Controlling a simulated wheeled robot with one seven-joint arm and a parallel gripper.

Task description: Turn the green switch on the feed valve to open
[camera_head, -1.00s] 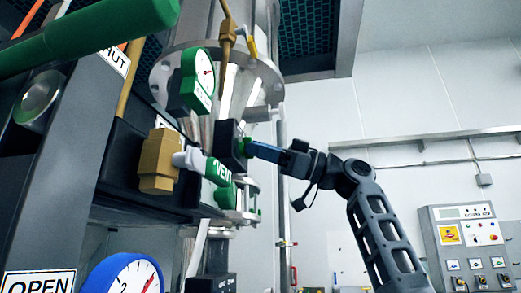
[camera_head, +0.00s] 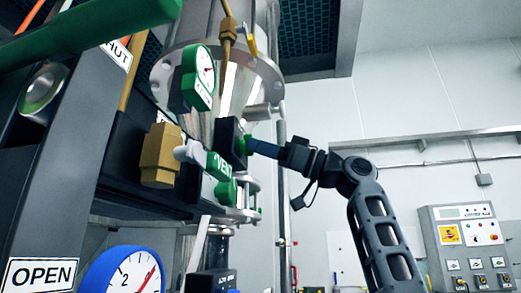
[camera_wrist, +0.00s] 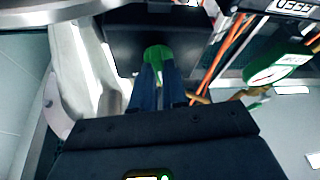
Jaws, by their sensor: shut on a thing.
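The green switch (camera_head: 247,145) sits on the face of a black box (camera_head: 228,143) on the sifter's pipework. My gripper (camera_head: 253,147) reaches it from the right with its blue fingers. In the wrist view the green switch (camera_wrist: 157,53) is straight ahead, with a rounded top against the dark box face. My gripper (camera_wrist: 158,70) is shut on its narrow lower part there. The fingers hide part of the switch, and I cannot read any open or closed mark beside it.
A green-and-white VENT handle (camera_head: 215,163) and a brass fitting (camera_head: 161,156) stand left of the switch. A green-rimmed gauge (camera_head: 204,78) is above, a blue gauge (camera_head: 125,275) below. A control panel (camera_head: 467,245) stands at right.

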